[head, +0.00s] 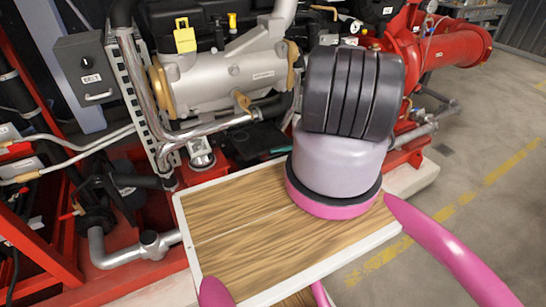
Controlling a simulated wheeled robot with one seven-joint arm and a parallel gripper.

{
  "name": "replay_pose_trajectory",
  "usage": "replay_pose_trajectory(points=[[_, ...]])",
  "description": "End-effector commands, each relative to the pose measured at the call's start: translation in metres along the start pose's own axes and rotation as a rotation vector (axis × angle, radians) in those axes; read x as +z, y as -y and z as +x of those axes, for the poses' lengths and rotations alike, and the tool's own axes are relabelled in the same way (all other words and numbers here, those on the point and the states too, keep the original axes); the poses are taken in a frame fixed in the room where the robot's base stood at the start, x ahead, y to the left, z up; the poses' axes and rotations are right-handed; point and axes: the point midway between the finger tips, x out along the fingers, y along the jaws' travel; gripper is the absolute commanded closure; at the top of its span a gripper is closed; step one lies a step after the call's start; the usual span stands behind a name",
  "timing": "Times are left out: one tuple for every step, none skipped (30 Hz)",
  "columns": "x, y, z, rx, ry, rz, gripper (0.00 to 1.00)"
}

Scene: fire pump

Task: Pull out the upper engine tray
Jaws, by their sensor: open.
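The upper engine tray (235,225) looks like a flat wooden board with a thin white rim. It juts out toward me from beside the engine, above the red frame. A strip of a second wooden surface (297,298) shows lower down, past its near edge. My pale arm part with a black ribbed section and a pink ring stands in front of the tray's right part and hides it there. No handle shows on the tray.
The engine (225,75) stands behind the tray. A grey control box (92,70), a curved metal pipe (132,80) and red frame beams (35,225) crowd the left. A large red pipe (440,45) is at the back right. The concrete floor (500,215) at right is clear.

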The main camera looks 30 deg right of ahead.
Motion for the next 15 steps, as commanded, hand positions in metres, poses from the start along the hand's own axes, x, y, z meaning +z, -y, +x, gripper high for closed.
replay_pose_trajectory(points=[[0.0,0.0,0.007,0.0,-0.002,0.0,0.55],[0.0,0.0,0.01,-0.001,-0.002,-0.001,0.55],[0.0,0.0,0.013,-0.001,-0.002,-0.001,0.55],[0.0,0.0,0.016,-0.001,-0.001,-0.001,0.55],[0.0,0.0,0.017,-0.001,0.0,-0.001,0.55],[0.0,0.0,0.019,-0.001,0.0,-0.001,0.55],[0.0,0.0,0.02,-0.001,0.0,0.0,0.55],[0.0,0.0,0.021,-0.001,0.0,0.0,0.55],[0.0,0.0,0.021,-0.001,-0.001,-0.001,0.55],[0.0,0.0,0.021,-0.001,-0.001,-0.001,0.55],[0.0,0.0,0.021,-0.001,0.0,-0.001,0.55],[0.0,0.0,0.021,-0.001,0.0,-0.001,0.55],[0.0,0.0,0.021,-0.001,0.0,-0.001,0.55],[0.0,0.0,0.021,-0.001,0.0,-0.001,0.55],[0.0,0.0,0.021,-0.001,0.0,-0.001,0.55]])
